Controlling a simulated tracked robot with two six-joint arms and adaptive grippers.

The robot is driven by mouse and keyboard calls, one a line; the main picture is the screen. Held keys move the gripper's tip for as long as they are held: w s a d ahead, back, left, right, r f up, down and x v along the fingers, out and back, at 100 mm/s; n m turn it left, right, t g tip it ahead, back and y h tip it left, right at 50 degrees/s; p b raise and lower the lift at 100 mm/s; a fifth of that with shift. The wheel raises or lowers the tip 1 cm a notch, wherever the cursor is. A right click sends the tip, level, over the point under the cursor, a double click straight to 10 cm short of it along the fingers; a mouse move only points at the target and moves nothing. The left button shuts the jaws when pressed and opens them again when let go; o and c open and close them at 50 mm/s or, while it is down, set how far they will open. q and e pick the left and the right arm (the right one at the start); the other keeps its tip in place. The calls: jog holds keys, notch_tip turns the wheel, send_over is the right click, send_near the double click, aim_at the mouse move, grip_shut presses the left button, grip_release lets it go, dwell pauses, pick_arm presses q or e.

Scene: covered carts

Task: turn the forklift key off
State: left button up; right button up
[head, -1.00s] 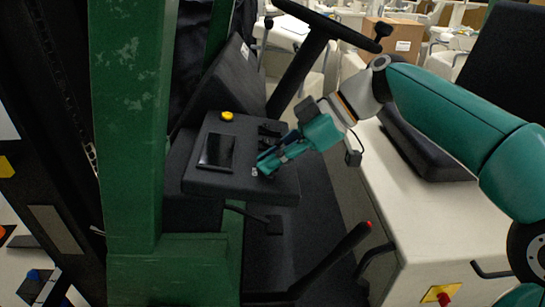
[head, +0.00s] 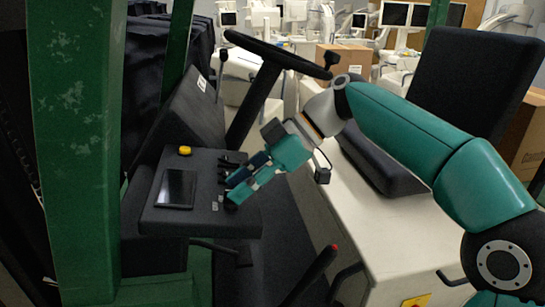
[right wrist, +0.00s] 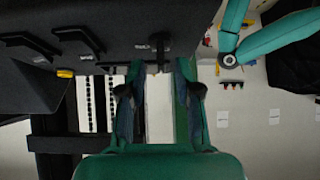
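The forklift's black console (head: 160,219) is at the lower left of the head view. The key (right wrist: 160,47) shows in the right wrist view as a small dark shape on the console's edge, beside a pale label. My right gripper (head: 234,189) is over the console's right edge in the head view, near a small label (head: 214,206). In the right wrist view, the gripper (right wrist: 159,70) is open, with a clear gap between its fingers. The key lies in line with this gap, just beyond the fingertips; contact is not visible. My left gripper is not in view.
The console carries a dark screen (head: 176,188), a yellow button (head: 185,150) and black levers (head: 229,163). A steering wheel (head: 275,53) is above. A green post (head: 72,150) stands left. A red-tipped lever (head: 312,275) is below right.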

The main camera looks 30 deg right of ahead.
jog(key=v, duration=0.9)
jog(key=shift+d, duration=0.3)
jog(key=shift+s+r, duration=0.1)
jog(key=shift+s, duration=0.05)
